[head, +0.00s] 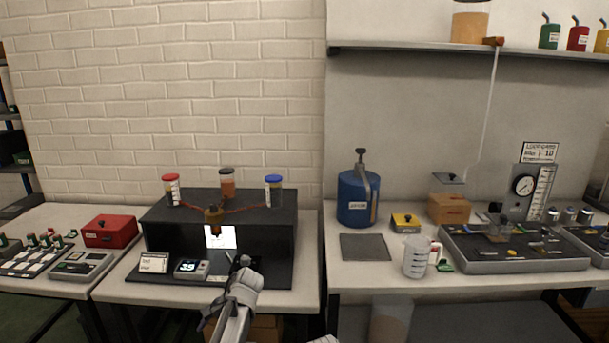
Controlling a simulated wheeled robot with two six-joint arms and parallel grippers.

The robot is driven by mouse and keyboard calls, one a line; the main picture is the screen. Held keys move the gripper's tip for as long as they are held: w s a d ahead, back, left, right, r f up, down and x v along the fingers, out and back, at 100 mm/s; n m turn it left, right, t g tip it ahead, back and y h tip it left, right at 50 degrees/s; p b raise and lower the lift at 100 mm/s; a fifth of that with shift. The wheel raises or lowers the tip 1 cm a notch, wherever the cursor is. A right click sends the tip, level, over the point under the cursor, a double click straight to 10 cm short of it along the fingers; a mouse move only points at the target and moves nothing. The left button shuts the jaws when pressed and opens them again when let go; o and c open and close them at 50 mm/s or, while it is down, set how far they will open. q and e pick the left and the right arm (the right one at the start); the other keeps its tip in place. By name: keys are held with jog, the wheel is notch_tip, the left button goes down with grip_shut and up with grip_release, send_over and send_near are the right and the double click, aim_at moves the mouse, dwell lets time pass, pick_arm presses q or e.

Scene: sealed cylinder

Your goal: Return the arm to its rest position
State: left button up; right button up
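My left arm reaches up from the bottom edge, left of centre. Its gripper (240,262) is over the front of the black stand (268,240), close to a small grey device with a lit screen (191,268). The fingers are small and dark against the stand, so I cannot tell whether they are open or hold anything. A small pale piece, perhaps of my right arm, shows at the bottom edge near the centre; no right gripper shows. I see no sealed cylinder that I can name for sure.
A red box (110,231) is left. On the right table are a blue canister (357,198), a measuring jug (416,257) and a grey tray (470,262).

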pick_arm(q)
jog(key=s+d+f+n+h, duration=0.2)
jog(key=s+d+n+h, duration=0.15)
jog(key=s, duration=0.35)
jog(key=s+d+f+n+h, duration=0.2)
jog(key=s+d+n+h, duration=0.1)
jog(key=s+d, duration=0.3)
jog(key=s+d+r+m+p, duration=0.3)
jog(key=s+d+r+p, duration=0.4)
jog(key=d, duration=0.3)
jog(key=shift+s+d+r+y+p, duration=0.25)
jog(key=shift+s+r+y+p, duration=0.15)
jog(key=shift+r+p, duration=0.3)
